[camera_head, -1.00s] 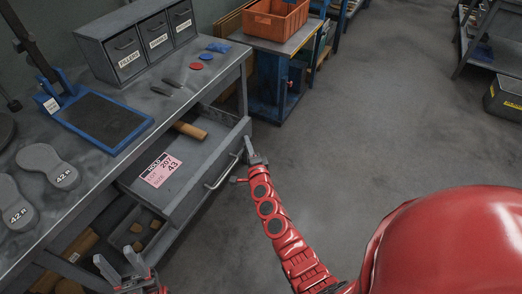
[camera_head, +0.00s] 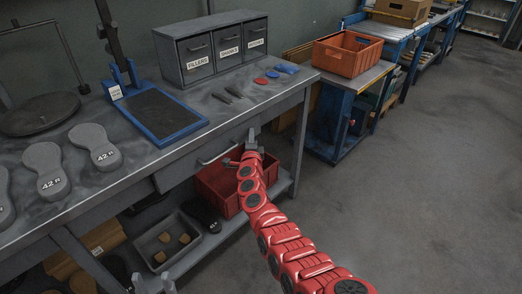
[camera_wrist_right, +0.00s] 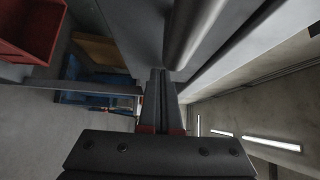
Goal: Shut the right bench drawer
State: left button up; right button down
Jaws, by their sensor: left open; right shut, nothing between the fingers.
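The right bench drawer (camera_head: 178,174) is a grey front under the bench top with a bar handle (camera_head: 217,153). Its inside no longer shows, and the front sits at or close to the bench; I cannot tell if it is fully flush. My right gripper (camera_head: 251,136) is shut and empty at the right part of the drawer front, beside the handle. In the right wrist view its fingers (camera_wrist_right: 160,88) point at a grey surface, with a thick grey bar close by; contact is unclear. My left gripper (camera_head: 154,284) is open at the bottom edge, largely cut off.
The bench top (camera_head: 230,118) holds a blue-framed pad (camera_head: 158,115), soles and a labelled cabinet (camera_head: 213,52). Below are a red crate (camera_head: 213,190) and a grey tray (camera_head: 149,238). A blue cart (camera_head: 345,110) with an orange crate (camera_head: 347,54) stands beyond. The floor at right is clear.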

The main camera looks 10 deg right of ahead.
jog(key=shift+w+a+f+b, duration=0.15)
jog(key=shift+w+a+b, duration=0.7)
jog(key=shift+w+b, duration=0.25)
jog(key=shift+r, duration=0.4)
jog(key=shift+a+r, duration=0.1)
